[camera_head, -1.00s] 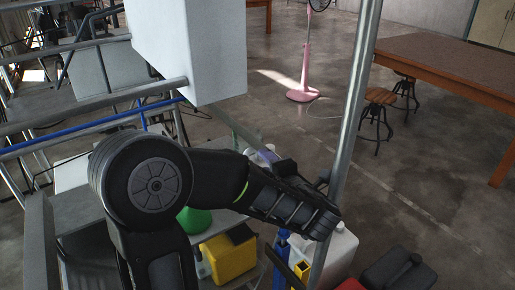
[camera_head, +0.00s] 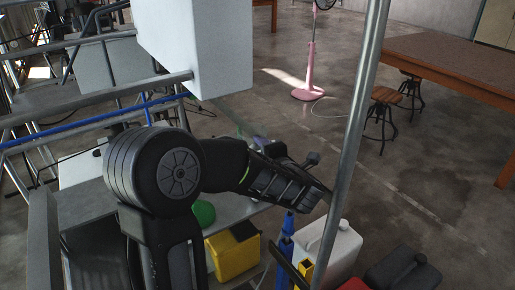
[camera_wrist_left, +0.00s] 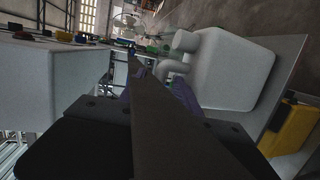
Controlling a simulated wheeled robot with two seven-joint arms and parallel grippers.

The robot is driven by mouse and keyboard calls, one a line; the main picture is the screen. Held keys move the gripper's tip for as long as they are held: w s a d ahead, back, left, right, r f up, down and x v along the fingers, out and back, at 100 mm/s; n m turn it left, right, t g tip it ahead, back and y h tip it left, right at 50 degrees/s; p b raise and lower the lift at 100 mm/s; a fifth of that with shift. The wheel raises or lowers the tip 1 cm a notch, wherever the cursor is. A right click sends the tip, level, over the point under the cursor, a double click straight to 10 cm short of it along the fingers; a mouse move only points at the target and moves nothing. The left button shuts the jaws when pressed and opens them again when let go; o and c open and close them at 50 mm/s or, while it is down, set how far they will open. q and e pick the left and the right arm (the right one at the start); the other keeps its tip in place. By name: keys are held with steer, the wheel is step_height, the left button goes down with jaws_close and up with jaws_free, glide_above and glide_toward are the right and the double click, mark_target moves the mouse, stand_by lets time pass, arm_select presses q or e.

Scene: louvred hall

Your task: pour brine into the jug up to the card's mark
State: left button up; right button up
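My left gripper (camera_head: 290,165) is at the end of the black arm in the head view, behind the metal pole. Its fingers are mostly hidden by the wrist. In the left wrist view a long dark finger (camera_wrist_left: 160,105) fills the middle, with a purple thing (camera_wrist_left: 185,95) partly hidden beside it. I cannot tell if the gripper grips it. A pale container (camera_wrist_left: 235,70) with a rounded handle or neck lies just right of the finger, apart or touching I cannot tell. I cannot make out the jug, the card or its mark for certain. My right gripper is not in view.
A metal pole (camera_head: 352,130) stands close by the gripper. A white box (camera_head: 195,50) hangs above the arm. The floor around the pink fan (camera_head: 309,70) is open.

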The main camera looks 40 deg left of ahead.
arm_select(q)
steer(key=shift+x, duration=1.2)
steer(key=shift+b, duration=0.3)
jaws_close()
stand_by(0.7)
